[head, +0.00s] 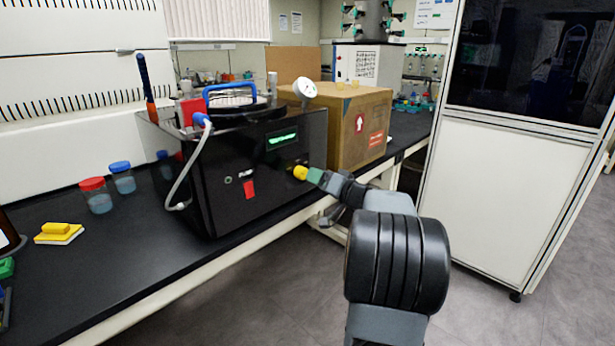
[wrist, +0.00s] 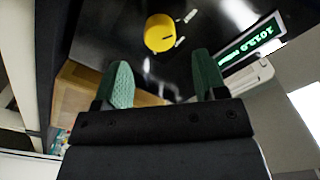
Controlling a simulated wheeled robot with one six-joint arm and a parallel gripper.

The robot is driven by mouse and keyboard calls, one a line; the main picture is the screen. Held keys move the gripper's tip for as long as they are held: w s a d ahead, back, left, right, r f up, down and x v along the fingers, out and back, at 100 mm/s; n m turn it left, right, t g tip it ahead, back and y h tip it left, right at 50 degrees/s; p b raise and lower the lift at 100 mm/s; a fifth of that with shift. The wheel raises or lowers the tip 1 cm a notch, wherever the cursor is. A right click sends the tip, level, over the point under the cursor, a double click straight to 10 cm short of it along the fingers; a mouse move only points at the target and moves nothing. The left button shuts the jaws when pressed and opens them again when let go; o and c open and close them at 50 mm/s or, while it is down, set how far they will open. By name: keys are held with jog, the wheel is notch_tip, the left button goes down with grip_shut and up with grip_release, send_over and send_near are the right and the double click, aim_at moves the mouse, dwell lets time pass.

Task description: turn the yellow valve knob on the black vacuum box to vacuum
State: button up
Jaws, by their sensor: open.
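The black vacuum box (head: 235,175) stands on the dark bench, with a lit green display (head: 282,139) on its front. The yellow valve knob (head: 300,172) is on the front, low at the right. In the wrist view the knob (wrist: 159,33) is round, with small white marks beside it. The display (wrist: 247,45) there reads about 1012. My gripper (head: 313,176) is close to the knob in the head view. In the wrist view my gripper (wrist: 162,80) has its two green fingers spread, with the knob beyond their tips and nothing between them. Whether a finger touches the knob is unclear.
A cardboard box (head: 360,130) stands right of the vacuum box. A white hose (head: 187,170) hangs at its left side. A white cabinet (head: 500,200) stands at right.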

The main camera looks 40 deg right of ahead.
aim_at(305, 173)
jog(key=shift+w+a, duration=0.25)
jog(key=shift+w, duration=1)
jog(key=shift+w+a, duration=0.2)
jog(key=shift+w, duration=1.05)
jog(key=shift+c, duration=0.4)
jog(key=c, duration=0.8)
jog(key=shift+c, duration=0.2)
